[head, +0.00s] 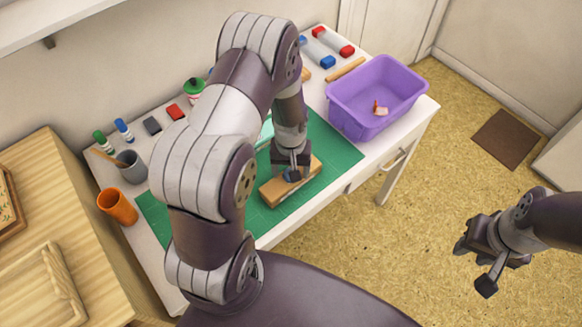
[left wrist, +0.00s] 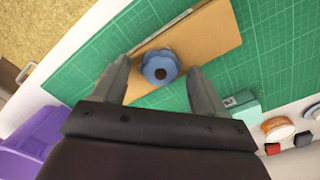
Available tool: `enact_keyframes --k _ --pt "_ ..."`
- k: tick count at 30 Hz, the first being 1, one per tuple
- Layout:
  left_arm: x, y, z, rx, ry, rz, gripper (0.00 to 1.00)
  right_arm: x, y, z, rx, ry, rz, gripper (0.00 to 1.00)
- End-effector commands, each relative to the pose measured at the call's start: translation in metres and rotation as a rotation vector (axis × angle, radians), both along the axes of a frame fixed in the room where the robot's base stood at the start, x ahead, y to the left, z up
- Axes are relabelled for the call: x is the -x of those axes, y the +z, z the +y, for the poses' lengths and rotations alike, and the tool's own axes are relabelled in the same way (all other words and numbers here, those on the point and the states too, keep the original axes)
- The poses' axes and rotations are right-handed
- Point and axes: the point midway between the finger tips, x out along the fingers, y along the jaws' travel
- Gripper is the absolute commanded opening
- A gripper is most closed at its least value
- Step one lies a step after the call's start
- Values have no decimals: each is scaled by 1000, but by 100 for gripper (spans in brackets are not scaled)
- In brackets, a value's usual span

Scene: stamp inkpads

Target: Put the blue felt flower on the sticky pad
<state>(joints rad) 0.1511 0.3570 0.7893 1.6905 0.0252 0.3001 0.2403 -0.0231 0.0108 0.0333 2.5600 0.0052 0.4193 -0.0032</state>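The blue felt flower (left wrist: 160,67), with a dark centre, is at the tan rectangular block (left wrist: 195,50) in the left wrist view. In the head view the block (head: 272,193) lies on the green mat, with a bit of blue (head: 293,174) under the gripper. My left gripper (head: 291,172) is over the block; its fingers stand apart on either side of the flower, with a gap on each side. I cannot tell which thing is the sticky pad. My right gripper (head: 474,264) is open and empty over the floor at the right.
The green cutting mat (head: 335,150) covers the middle of the white table. A purple bin (head: 350,110) stands at its right end. Orange (head: 117,207) and grey cups (head: 132,168) stand at the left. A mint box (left wrist: 242,107) is beside the block.

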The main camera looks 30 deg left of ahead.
Motion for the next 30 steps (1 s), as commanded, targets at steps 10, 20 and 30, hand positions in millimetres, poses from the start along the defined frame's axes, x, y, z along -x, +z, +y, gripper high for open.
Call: enact_keyframes --k 10,20,30 --pt "-2 26 0 -1 0 -6 72 0 2 0 0 0 0 37" --pt "0 107 1 0 0 -3 72 0 2 0 0 0 0 37" --pt "51 160 -38 -17 -272 -72 72 0 2 0 0 0 0 37"
